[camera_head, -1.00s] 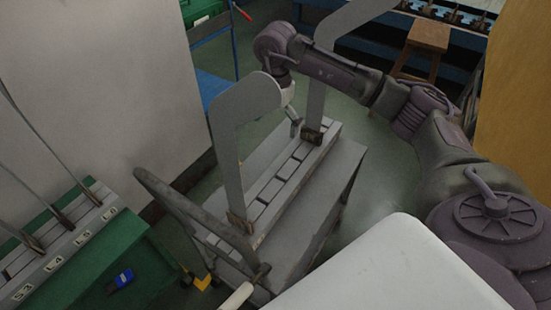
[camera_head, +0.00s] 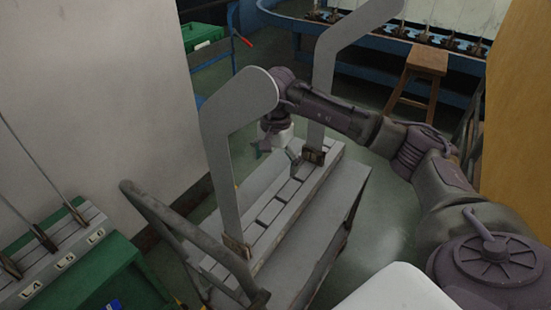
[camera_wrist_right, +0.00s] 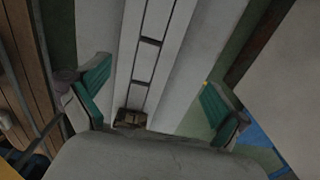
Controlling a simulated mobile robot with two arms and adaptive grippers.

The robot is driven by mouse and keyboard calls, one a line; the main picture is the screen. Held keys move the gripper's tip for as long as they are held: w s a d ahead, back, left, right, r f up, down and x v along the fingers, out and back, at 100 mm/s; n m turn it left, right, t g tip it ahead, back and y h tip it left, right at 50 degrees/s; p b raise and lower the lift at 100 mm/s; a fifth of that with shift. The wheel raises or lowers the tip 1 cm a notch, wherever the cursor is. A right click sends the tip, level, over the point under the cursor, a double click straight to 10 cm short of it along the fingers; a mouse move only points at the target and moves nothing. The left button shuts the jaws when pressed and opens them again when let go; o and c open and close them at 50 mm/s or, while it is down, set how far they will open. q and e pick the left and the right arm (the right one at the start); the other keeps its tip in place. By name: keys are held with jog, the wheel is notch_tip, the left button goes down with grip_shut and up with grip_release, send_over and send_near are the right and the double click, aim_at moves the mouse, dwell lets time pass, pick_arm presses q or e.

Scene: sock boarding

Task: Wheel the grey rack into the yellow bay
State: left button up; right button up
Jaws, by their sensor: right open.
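The grey rack (camera_head: 335,205) is a wheeled cart with a dark tubular push handle (camera_head: 165,222) at its near left end. Two flat grey boards stand upright in brown clamps on its slotted top rail. My right gripper (camera_head: 293,162) is over that rail, between the two boards. In the right wrist view my right gripper (camera_wrist_right: 155,98) has its green-padded fingers spread wide on either side of the rail (camera_wrist_right: 150,55), with nothing between the pads that I can see it grip. The rack's wheels are hidden. I cannot make out the yellow bay clearly in the head view. My left gripper is out of view.
A green bench (camera_head: 95,275) with labelled slots stands at the lower left, by a pale wall (camera_head: 95,80). A wooden stool (camera_head: 425,62) and a blue-edged machine (camera_head: 455,55) are at the back. A yellow-brown panel (camera_head: 520,120) is at right. Green floor shows beyond the rack.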

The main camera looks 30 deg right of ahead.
aim_at(275, 194)
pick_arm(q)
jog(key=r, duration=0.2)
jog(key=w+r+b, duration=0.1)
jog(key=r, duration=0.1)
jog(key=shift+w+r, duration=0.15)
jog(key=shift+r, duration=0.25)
pick_arm(e)
notch_tip(275, 194, down, 12)
jog(key=shift+f, duration=0.2)
